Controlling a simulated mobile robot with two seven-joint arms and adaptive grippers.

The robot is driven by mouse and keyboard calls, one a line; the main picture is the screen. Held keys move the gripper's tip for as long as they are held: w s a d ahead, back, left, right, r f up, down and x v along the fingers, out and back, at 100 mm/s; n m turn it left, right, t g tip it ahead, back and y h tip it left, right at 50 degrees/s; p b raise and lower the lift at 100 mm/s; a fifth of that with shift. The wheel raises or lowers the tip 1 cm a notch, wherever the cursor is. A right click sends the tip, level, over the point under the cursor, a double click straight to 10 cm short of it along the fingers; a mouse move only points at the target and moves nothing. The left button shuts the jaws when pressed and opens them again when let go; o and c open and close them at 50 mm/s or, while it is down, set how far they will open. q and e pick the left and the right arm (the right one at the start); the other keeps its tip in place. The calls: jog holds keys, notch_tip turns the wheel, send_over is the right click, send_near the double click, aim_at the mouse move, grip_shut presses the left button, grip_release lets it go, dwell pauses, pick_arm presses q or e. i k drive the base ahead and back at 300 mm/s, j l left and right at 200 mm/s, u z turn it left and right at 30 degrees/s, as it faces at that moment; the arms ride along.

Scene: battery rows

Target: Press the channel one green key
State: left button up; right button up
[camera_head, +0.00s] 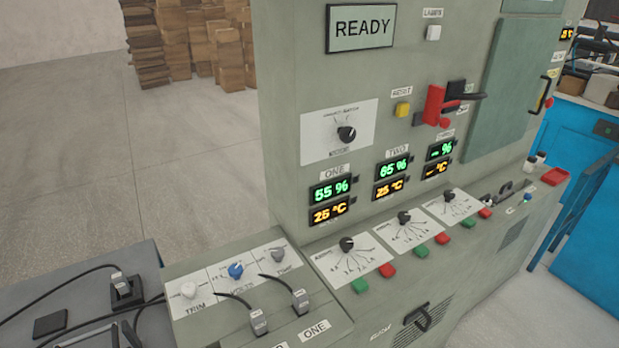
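A grey-green control cabinet (290,120) fills the middle of the head view. The channel one display (330,190) reads 55 % in green, with an amber reading of about 25 °C (329,211) below it. The channel one dial (347,243) is a black knob on a white scale plate under that display. Nothing covers the green key. Neither of my grippers is in view.
More green keys (421,251) and red keys (442,238) follow to the right. Two plugs with cables (300,299) stand on the left ledge. A blue cabinet (590,165) stands at the right.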

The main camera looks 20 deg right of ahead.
aim_at(360, 285)
jog(key=z, duration=1.2)
